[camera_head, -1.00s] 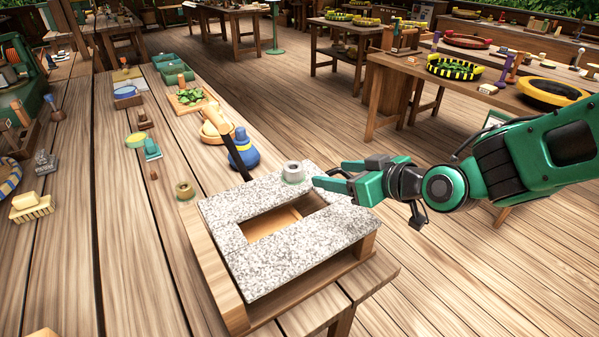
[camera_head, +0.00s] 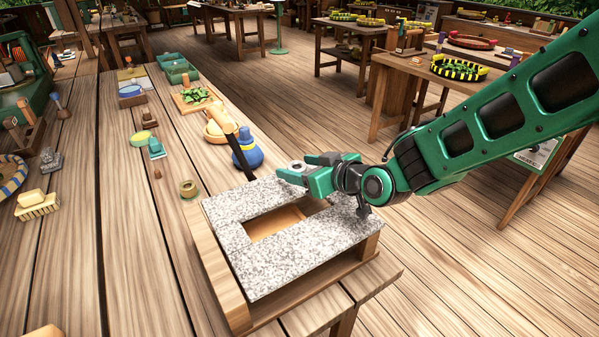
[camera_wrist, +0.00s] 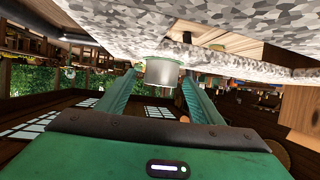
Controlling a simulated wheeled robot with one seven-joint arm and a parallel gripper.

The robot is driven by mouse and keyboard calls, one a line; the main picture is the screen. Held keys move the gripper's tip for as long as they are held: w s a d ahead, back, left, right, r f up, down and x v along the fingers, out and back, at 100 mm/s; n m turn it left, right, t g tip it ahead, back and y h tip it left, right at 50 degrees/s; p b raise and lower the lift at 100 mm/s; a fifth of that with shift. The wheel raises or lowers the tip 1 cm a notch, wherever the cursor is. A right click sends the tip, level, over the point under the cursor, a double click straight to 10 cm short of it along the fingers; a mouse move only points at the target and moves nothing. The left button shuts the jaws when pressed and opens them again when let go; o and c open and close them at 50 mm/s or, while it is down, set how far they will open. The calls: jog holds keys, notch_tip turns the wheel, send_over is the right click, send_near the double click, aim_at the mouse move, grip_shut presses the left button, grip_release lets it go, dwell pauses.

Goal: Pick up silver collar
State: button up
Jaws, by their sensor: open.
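The silver collar (camera_head: 297,165) stands near the back corner of the speckled stone slab (camera_head: 312,245), partly hidden by my fingers in the head view. My gripper (camera_head: 302,169) is open, low over the slab, with its fingers reaching to either side of the collar. In the wrist view, which looks upside down, the collar (camera_wrist: 162,73) sits between the fingertips of my gripper (camera_wrist: 160,82) against the slab (camera_wrist: 95,22). I cannot tell whether either finger touches it.
The slab has a rectangular opening and rests on a wooden frame (camera_head: 217,262). The left of the wooden table (camera_head: 130,250) has free room.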

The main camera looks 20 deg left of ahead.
jog(key=shift+w+a+f, duration=0.25)
jog(key=shift+w+a, duration=0.1)
jog(key=shift+a, duration=0.15)
jog(key=c, duration=1.4)
notch_tip(320, 180, up, 10)
jog(key=shift+d+r, duration=0.1)
jog(key=shift+d, duration=0.05)
